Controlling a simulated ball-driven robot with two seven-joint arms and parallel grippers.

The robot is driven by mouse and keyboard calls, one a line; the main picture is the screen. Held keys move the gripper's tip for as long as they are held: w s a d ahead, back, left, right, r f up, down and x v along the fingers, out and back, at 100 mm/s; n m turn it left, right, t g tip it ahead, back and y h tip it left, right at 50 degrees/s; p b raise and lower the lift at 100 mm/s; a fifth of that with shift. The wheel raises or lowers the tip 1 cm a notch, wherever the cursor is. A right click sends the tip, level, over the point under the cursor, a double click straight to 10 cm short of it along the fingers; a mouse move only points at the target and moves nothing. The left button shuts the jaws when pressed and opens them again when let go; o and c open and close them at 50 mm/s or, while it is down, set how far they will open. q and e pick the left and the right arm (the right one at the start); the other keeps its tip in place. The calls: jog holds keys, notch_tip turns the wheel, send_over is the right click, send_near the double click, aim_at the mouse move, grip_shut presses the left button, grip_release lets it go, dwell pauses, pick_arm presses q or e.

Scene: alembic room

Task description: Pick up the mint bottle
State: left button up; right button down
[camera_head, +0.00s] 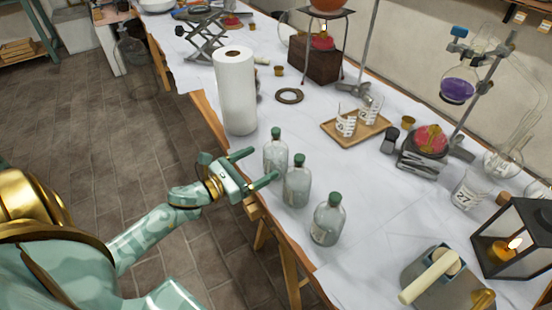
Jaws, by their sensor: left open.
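Three similar clear glass bottles with green stoppers stand upright near the table's left edge: a back bottle (276,156), a middle bottle (297,186) and a front bottle (327,222). I cannot tell from their looks which one is the mint bottle. My left gripper (266,163) is open and empty at the table edge, with its fingers pointing right toward the back bottle. Its near fingertip is close to the back and middle bottles; I cannot tell whether it touches. My right gripper is not in view.
A paper towel roll (236,92) stands behind the bottles. A wooden tray (340,137) with glass beakers lies to the right. A lantern (517,240) with a lit flame and a grey box (425,290) with a pale rod stand at front right. White-covered table right of the bottles is clear.

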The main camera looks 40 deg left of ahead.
aim_at(276, 154)
pick_arm(q)
jog(key=x, duration=0.6)
jog(key=shift+w+f+b, duration=0.1)
jog(key=shift+w+b, duration=0.3)
jog(key=c, duration=1.3)
